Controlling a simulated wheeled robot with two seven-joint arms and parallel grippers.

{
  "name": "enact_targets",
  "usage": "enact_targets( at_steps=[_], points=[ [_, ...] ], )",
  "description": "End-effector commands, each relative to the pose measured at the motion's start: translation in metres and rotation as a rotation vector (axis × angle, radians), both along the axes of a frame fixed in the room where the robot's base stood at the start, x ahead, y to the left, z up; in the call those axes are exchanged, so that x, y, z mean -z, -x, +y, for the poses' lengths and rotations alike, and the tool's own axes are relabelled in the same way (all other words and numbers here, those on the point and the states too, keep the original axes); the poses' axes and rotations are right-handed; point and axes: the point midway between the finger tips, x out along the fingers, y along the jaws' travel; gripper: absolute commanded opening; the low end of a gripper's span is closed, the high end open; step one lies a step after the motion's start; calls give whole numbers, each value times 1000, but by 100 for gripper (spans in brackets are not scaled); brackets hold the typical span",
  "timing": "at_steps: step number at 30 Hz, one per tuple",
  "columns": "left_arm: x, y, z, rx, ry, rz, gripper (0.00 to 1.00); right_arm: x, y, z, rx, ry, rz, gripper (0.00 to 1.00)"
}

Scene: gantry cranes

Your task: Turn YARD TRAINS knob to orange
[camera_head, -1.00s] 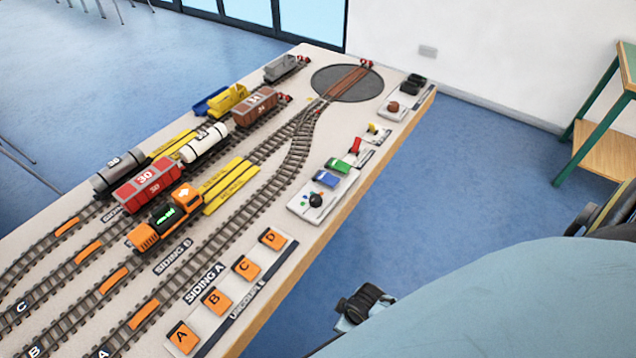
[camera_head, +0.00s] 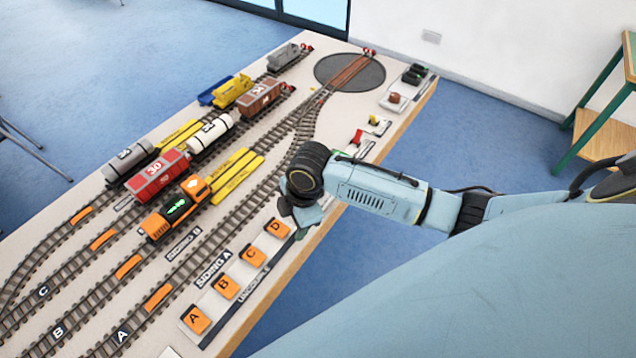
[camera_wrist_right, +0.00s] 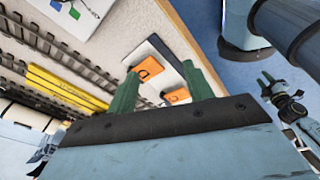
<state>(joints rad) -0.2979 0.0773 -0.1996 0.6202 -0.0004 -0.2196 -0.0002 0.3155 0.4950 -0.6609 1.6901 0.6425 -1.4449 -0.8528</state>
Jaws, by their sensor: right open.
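My right gripper (camera_head: 302,208) hangs over the table's near edge, beside the orange uncoupler buttons, in the head view. It covers the panel with the black knob and coloured dots, so the knob is hidden there. In the right wrist view its two green fingers (camera_wrist_right: 160,88) are apart with nothing between them, above the orange buttons. A white panel with blue, green and red dots (camera_wrist_right: 78,10) is cut off at the top of that view; no knob shows clearly. A small gripper (camera_wrist_right: 284,98), seemingly my left, shows at the right edge, its jaws unclear.
Orange buttons A (camera_head: 196,320), B (camera_head: 225,288), C (camera_head: 253,254) and D (camera_head: 278,228) line the near edge. An orange locomotive (camera_head: 176,206) and wagons stand on the tracks. A red lever (camera_head: 357,137) and a turntable (camera_head: 350,72) lie farther back.

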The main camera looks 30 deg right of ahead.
Motion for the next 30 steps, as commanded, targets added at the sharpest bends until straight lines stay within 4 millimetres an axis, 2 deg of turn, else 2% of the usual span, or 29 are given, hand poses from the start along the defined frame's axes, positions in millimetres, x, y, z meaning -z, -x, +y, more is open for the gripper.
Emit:
enact_targets(
  at_steps=[1, 6, 10, 15, 20, 30],
  points=[
    [-3, 1, 1, 0, 0, 2, 36, -16, -18, -16, -79, 42, -4, 51],
    [-7, 3, 2, 1, -3, 4, 36, -56, -54, -64, -313, 139, 34, 51],
    [-9, 3, 3, 1, -3, 4, 36, -82, -69, -92, -412, 175, 60, 51],
    [-9, 3, 3, 1, -3, 4, 36, -96, -76, -110, -469, 191, 77, 51],
    [-7, 3, 2, 1, -3, 4, 36, -81, -76, -111, -477, 190, 82, 51],
    [1, 2, 2, 1, -3, 3, 36, -10, -76, -111, -473, 190, 83, 51]
  ],
)
